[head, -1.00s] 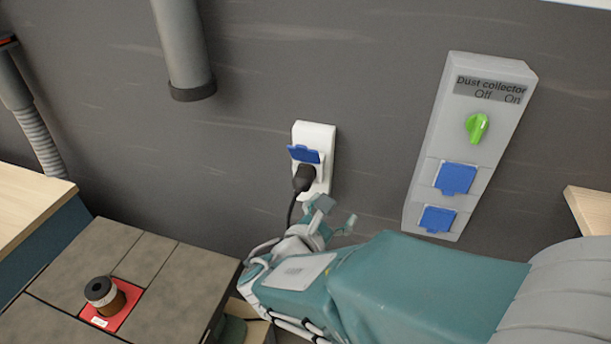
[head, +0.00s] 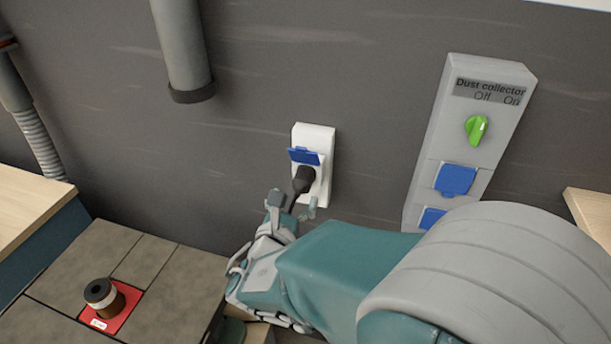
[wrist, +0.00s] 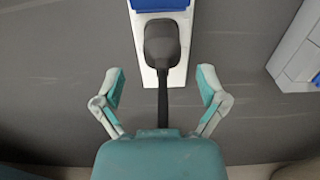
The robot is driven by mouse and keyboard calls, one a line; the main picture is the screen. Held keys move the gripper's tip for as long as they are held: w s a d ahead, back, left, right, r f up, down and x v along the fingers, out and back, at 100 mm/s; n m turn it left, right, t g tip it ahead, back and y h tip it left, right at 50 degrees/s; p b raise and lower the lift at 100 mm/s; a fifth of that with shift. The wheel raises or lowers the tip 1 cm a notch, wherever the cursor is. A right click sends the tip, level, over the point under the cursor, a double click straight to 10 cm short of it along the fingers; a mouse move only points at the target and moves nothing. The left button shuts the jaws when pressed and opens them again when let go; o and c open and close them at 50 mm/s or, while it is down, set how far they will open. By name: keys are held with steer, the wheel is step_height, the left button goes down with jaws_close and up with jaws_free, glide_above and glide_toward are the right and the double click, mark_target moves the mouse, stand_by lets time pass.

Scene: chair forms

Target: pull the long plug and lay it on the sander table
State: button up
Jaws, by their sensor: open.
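The long plug (head: 304,180) is black and sits in the white wall socket (head: 327,143), under a raised blue flap. Its cable hangs down toward my gripper. My gripper (head: 292,204) is open, just below the plug in the head view. In the wrist view, the plug (wrist: 161,42) is ahead of my gripper (wrist: 160,88), and the cable (wrist: 163,102) runs between the two spread fingers without either touching it. The sander table (head: 150,262) is the grey tiled top at the lower left. My gripper hides part of the cable.
A dark spool-like object (head: 103,297) stands on a red plate on the sander table. A grey dust collector panel (head: 430,190) with a green knob is on the wall at right. A grey pipe (head: 182,50) hangs at upper left. The table's far part is bare.

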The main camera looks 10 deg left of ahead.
mark_target(303, 182)
steer(key=shift+w+d, duration=0.15)
steer(key=shift+w, duration=1.25)
steer(key=shift+w+d, duration=0.15)
steer(key=shift+w, duration=1.2)
jaws_close()
steer(key=shift+s, duration=0.1)
steer(key=shift+s, duration=0.1)
steer(key=shift+s+a, duration=0.2)
steer(key=shift+s, duration=2.65)
steer(key=shift+s+a, duration=0.2)
steer(key=shift+s, duration=2.3)
